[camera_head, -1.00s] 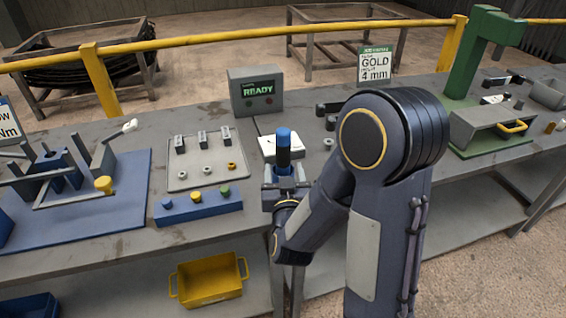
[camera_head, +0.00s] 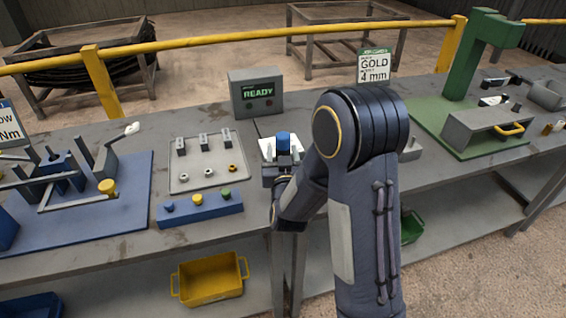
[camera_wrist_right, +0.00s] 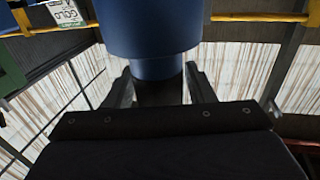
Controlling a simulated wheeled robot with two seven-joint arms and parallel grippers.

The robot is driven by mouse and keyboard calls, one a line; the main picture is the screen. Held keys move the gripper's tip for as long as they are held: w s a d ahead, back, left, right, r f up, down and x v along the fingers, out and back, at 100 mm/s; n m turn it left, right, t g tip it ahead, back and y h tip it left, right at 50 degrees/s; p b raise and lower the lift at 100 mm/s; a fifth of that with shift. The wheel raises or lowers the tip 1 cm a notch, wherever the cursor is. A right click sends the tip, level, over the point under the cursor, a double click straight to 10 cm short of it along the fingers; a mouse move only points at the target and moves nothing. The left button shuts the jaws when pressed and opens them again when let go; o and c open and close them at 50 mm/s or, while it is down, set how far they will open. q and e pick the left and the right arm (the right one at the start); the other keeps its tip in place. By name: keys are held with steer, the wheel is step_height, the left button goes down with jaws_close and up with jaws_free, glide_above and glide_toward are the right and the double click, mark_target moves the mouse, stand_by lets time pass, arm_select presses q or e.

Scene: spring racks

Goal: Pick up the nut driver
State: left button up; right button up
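The nut driver (camera_head: 283,141) stands upright at the front middle of the bench. It has a blue cap, and most of its lower part is hidden by my gripper. My right gripper (camera_head: 281,171) is at it, below the cap. In the right wrist view the blue part of the nut driver (camera_wrist_right: 152,30) fills the top middle. A narrower dark part below it sits between the two fingers of my right gripper (camera_wrist_right: 160,88). Whether the fingers press on it is unclear. My left gripper is not in view.
A grey plate (camera_head: 176,184) with small nuts and a blue block (camera_head: 185,212) with coloured knobs lie left of the gripper. A READY box (camera_head: 255,93) stands behind. A green press (camera_head: 463,65) is at right. My right arm hides part of the bench.

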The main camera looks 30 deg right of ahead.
steer(key=c, duration=1)
steer(key=shift+r, duration=0.15)
